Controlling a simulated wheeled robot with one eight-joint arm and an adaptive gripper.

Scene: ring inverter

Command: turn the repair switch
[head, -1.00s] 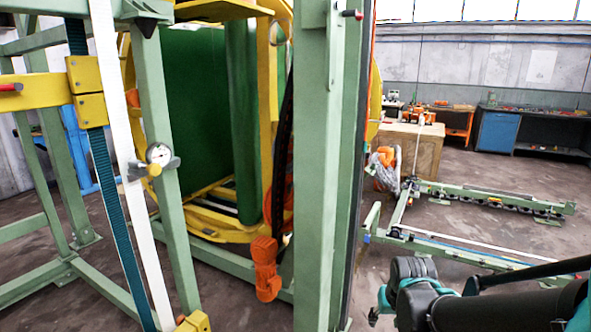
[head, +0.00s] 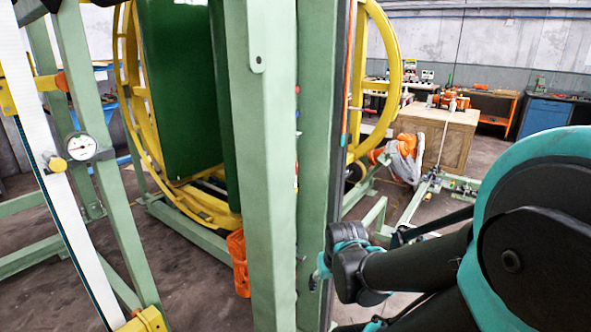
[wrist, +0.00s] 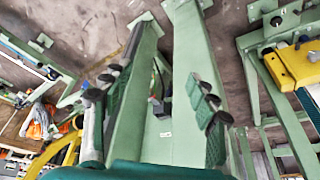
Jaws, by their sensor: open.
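My gripper (wrist: 157,82) is open, its two dark, green-padded fingers spread on either side of the wrist view. Between them is a green post with a small dark fitting (wrist: 161,106) with a bit of red. I cannot tell whether this is the repair switch. In the head view my gripper (head: 326,265) is beside the lower part of the tall green post (head: 268,170), and its fingers are mostly hidden. Small coloured buttons (head: 297,116) show edge-on along the post. No switch is clearly readable in the head view.
A yellow ring frame (head: 127,90) with a dark green panel stands behind the post. A round gauge (head: 82,147) is on the left post. A wooden crate (head: 440,135) and workbenches stand at the back right. Low green rails lie on the floor at right.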

